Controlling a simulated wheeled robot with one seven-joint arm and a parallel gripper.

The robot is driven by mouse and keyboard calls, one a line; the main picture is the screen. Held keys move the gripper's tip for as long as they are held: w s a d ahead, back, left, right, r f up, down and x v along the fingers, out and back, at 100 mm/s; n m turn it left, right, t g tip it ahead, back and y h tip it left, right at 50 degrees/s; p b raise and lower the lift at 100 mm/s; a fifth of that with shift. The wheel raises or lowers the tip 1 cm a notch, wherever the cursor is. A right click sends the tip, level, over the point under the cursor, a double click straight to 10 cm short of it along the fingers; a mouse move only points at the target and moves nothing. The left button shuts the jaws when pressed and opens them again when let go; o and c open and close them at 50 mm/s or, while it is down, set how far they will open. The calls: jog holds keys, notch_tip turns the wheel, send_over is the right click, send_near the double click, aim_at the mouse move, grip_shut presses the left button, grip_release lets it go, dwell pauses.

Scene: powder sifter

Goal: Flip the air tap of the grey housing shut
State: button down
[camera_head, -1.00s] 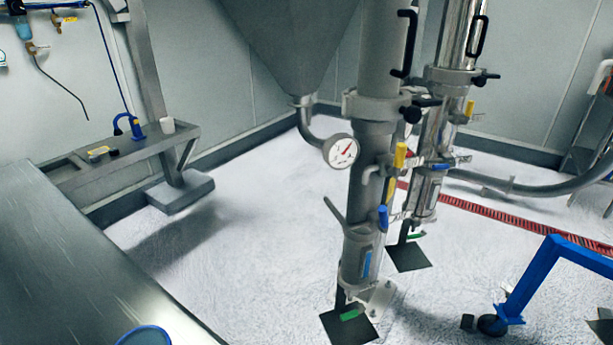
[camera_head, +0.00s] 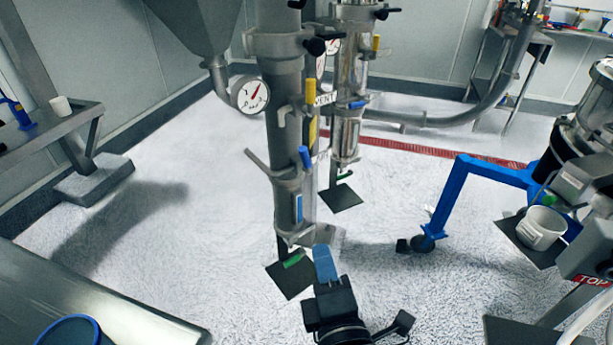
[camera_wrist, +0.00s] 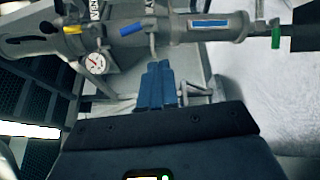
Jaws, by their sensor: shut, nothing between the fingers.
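The grey housing (camera_head: 284,130) is an upright tube in the middle of the head view; it lies across the top of the wrist view (camera_wrist: 190,29). It carries a yellow-handled tap (camera_head: 310,87), a blue-handled tap (camera_head: 305,157) below it, and a green handle (camera_head: 293,260) near its foot. The wrist view also shows the yellow (camera_wrist: 72,30), blue (camera_wrist: 131,28) and green (camera_wrist: 276,38) handles. No readable label tells which is the air tap. My gripper (camera_head: 325,264) has blue fingers, shut and empty, low in front of the housing; its tips (camera_wrist: 155,68) point towards the tube near the blue handle.
A dial gauge (camera_head: 250,95) sits at the housing's left. A shiny second tube (camera_head: 348,100) with similar handles stands behind. A blue wheeled frame (camera_head: 450,195) is at right, a steel table (camera_head: 100,305) at lower left. Floor between is clear.

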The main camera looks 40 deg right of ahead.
notch_tip(320, 180, up, 3)
jog(key=w+h, duration=0.2)
jog(key=p, duration=0.4)
send_near(305, 159)
jog(key=shift+t, duration=0.4)
jog(key=x, duration=0.7)
jog(key=shift+d+f, duration=0.1)
jog(key=shift+f, duration=0.3)
